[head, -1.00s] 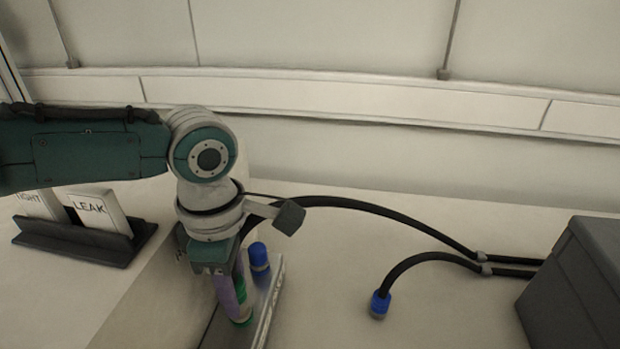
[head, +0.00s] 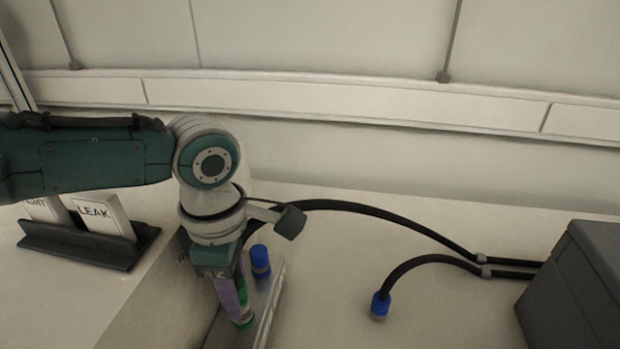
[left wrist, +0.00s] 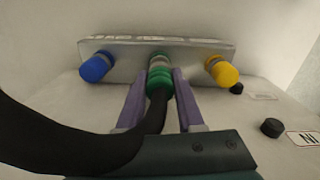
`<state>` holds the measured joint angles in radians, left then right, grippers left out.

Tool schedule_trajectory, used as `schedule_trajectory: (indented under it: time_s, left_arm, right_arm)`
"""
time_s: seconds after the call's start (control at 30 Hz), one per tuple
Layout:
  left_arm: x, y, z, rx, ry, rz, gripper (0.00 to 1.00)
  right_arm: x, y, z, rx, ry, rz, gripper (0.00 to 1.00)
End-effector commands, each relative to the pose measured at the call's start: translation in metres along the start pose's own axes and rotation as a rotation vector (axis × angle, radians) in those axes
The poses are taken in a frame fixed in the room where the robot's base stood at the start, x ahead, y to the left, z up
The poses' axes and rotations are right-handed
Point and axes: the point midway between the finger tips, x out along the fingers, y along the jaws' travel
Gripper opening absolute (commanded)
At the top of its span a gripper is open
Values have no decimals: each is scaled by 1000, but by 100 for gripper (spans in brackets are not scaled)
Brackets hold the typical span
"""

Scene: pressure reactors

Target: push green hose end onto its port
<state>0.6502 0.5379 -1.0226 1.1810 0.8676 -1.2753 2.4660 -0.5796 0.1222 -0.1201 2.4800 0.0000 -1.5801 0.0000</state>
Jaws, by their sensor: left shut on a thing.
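A metal port block (left wrist: 190,50) fills the top of the left wrist view. It has a blue port (left wrist: 96,67) at left, a yellow port (left wrist: 222,71) at right and the green port (left wrist: 157,58) in the middle. The green hose end (left wrist: 160,79), on a thick black hose (left wrist: 154,115), lies in line with the green port and appears to meet it; I cannot tell how far it is seated. My left gripper (head: 236,308) is shut on the hose end, its purple fingers on either side. My right gripper is not in view.
A loose hose with a blue end (head: 380,304) lies right of the block, running to a grey box (head: 580,285). A dark rack (head: 85,246) with a LEAK card (head: 103,215) stands at left. The bench between block and box is mostly clear.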

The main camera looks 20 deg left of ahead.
Motion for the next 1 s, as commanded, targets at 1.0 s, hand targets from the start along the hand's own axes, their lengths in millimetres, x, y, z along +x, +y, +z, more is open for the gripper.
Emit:
schedule_trajectory:
  time_s: [1.0]
  left_arm:
    - [0,0,0,0,0,0,0]
  right_arm:
    - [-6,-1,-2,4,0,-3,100]
